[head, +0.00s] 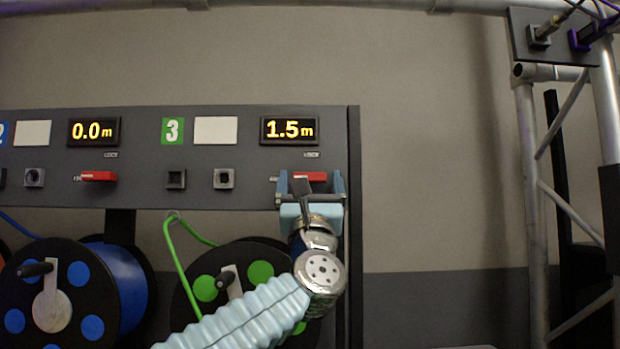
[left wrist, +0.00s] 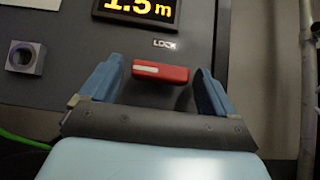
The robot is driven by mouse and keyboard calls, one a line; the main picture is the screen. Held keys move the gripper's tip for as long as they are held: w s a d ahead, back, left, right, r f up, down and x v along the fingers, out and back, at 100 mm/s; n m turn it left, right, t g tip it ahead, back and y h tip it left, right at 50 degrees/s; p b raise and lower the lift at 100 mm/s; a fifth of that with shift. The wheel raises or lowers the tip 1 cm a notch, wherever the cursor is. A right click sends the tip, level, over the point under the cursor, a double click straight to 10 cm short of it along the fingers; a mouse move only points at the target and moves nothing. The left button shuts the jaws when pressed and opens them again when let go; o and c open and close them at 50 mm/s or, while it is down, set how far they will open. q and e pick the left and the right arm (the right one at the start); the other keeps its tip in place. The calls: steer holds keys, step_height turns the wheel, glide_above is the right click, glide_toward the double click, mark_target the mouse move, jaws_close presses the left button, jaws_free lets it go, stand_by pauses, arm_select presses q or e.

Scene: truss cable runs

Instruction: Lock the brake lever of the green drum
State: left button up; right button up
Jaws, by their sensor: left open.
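The green drum (head: 261,273) hangs below panel section 3, partly hidden by my left arm. Its red brake lever (head: 316,176) sits under the 1.5 m display, pointing sideways and partly covered by the gripper. In the left wrist view the red lever (left wrist: 160,72) lies level between the fingers, just below the LOCK label (left wrist: 165,44). My left gripper (head: 311,184) is open at the lever, one blue finger on each side; it also shows in the left wrist view (left wrist: 157,85). Gaps show between lever and fingers there. My right gripper is not in view.
The blue drum (head: 125,282) with its own red lever (head: 98,176) and 0.0 m display is at the left. Square sockets (head: 224,179) sit left of the green drum's lever. A metal truss (head: 533,200) stands at the right; the wall between is clear.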

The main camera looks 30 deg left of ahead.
arm_select(q)
steer(key=shift+c, duration=0.3)
steer(key=c, duration=1)
steer(key=shift+s+f+m+t+h+b, duration=0.15)
steer(key=shift+m+t+h+b, duration=0.6)
steer(key=shift+m+h, duration=0.55)
steer(key=m+t+h+b, duration=0.1)
steer(key=m+h, duration=0.3)
steer(key=shift+a+m, duration=0.15)
steer(key=shift+m, duration=0.25)
steer(key=m+h, duration=0.2)
steer(key=m+h+b, duration=0.1)
steer(key=m+h, duration=0.1)
steer(key=shift+r+t, duration=0.25)
steer(key=shift+a+r+m+h, duration=0.1)
steer(key=shift+m+h, duration=1.4)
steer(key=shift+m, duration=0.2)
steer(key=shift+g, duration=0.4)
steer(key=o, duration=1.1)
steer(key=shift+c, duration=0.2)
